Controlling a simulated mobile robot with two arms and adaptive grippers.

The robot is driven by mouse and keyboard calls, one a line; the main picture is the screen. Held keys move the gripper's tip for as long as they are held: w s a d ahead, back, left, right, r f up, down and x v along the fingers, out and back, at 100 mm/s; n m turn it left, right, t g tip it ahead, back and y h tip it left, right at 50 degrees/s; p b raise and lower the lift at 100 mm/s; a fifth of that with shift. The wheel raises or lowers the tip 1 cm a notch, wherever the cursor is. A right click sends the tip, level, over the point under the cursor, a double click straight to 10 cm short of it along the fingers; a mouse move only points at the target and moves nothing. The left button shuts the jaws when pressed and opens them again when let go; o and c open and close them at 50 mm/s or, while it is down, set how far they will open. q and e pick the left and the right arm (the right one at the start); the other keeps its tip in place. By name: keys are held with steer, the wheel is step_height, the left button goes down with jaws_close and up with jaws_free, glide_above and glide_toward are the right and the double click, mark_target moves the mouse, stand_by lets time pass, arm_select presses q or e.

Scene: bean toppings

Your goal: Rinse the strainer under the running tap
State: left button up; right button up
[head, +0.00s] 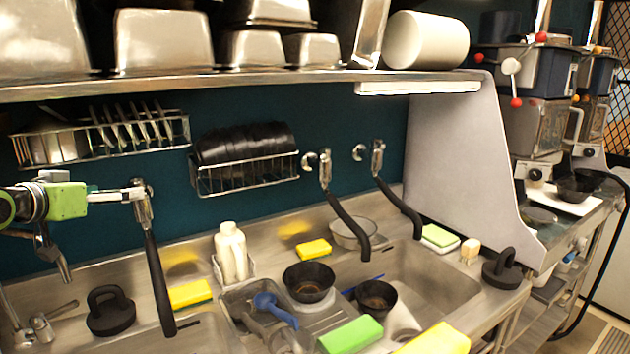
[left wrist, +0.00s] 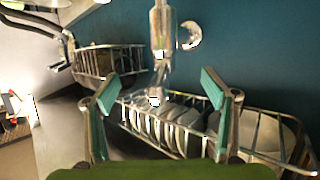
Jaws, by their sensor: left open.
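My left gripper (head: 122,195) is at the left, its fingertips at the wall-mounted left tap (head: 146,212) with the long black spout. In the left wrist view the gripper (left wrist: 158,92) is open, with teal pads apart and a metal tap fitting (left wrist: 162,35) beyond and between them. I cannot tell if it touches. The middle tap (head: 345,214) and right tap (head: 397,205) also have black spouts. No running water is visible. A round, light metal bowl (head: 352,234), perhaps the strainer, sits behind the sink by the middle tap. My right gripper is not in view.
Dark bowls (head: 308,283) (head: 376,298), a blue scoop (head: 273,306) and a green sponge (head: 350,334) crowd the counter. A white bottle (head: 230,252) and yellow sponge (head: 190,293) stand left. Wire racks (head: 245,180) hang on the wall under a metal shelf (head: 240,84).

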arm_select(q)
steer(key=d, duration=0.1)
steer(key=d+p, duration=0.1)
steer(key=d, duration=0.1)
steer(key=d+p, duration=0.1)
steer(key=d, duration=0.1)
steer(key=shift+w, duration=0.3)
stand_by(0.4)
steer(key=d+v, duration=0.1)
steer(key=v, duration=0.7)
steer(key=shift+s+d+r, duration=0.15)
steer(key=shift+s+d, duration=0.05)
steer(key=shift+d, duration=0.3)
stand_by(0.3)
